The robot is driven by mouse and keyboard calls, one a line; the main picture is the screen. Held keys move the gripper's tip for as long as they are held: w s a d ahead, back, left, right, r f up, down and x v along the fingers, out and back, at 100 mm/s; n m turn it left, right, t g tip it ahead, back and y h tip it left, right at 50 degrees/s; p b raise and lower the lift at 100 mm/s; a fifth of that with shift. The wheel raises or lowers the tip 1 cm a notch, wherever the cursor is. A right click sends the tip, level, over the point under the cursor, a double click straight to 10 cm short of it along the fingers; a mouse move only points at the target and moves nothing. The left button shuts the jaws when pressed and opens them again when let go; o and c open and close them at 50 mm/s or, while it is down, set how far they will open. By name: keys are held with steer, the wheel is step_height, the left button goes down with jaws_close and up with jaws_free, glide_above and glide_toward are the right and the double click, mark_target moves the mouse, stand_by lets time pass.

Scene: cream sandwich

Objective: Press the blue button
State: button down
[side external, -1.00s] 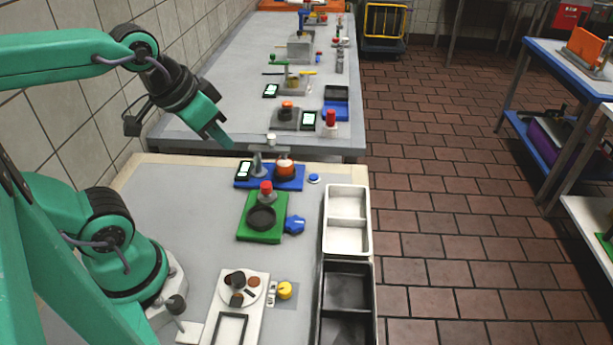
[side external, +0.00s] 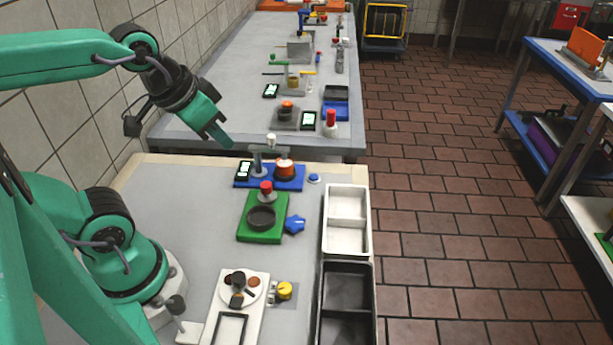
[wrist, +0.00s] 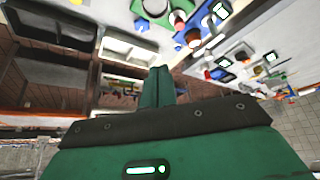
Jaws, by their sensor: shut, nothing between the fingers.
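The blue button (side external: 314,178) is a small round blue cap in a pale ring. It lies flat on the near table, just right of a blue base plate (side external: 289,184) and past the far end of the white tray. My gripper (side external: 229,143) is shut and empty. It hangs in the air near the table's far edge, left of the button in the side view and clearly apart from it. In the wrist view its fingers (wrist: 160,80) are together, with small blue parts beyond them; I cannot surely tell which is the button.
The blue plate carries an orange-red cylinder (side external: 285,168), a grey post and a small screen. Nearer are a green plate (side external: 258,229) with a red knob and a blue star-shaped knob (side external: 295,225). A white tray (side external: 345,251) and a black tray (side external: 347,265) line the right edge.

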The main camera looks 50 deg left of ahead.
stand_by(0.4)
steer(key=m+g, duration=0.6)
steer(key=m, duration=0.3)
glide_above(315, 176)
step_height(315, 176, down, 9)
steer(key=shift+d+f, duration=0.2)
steer(key=shift+s+f, duration=0.1)
steer(key=f, duration=1.3)
steer(key=shift+a+f, duration=0.2)
steer(key=shift+f, duration=0.15)
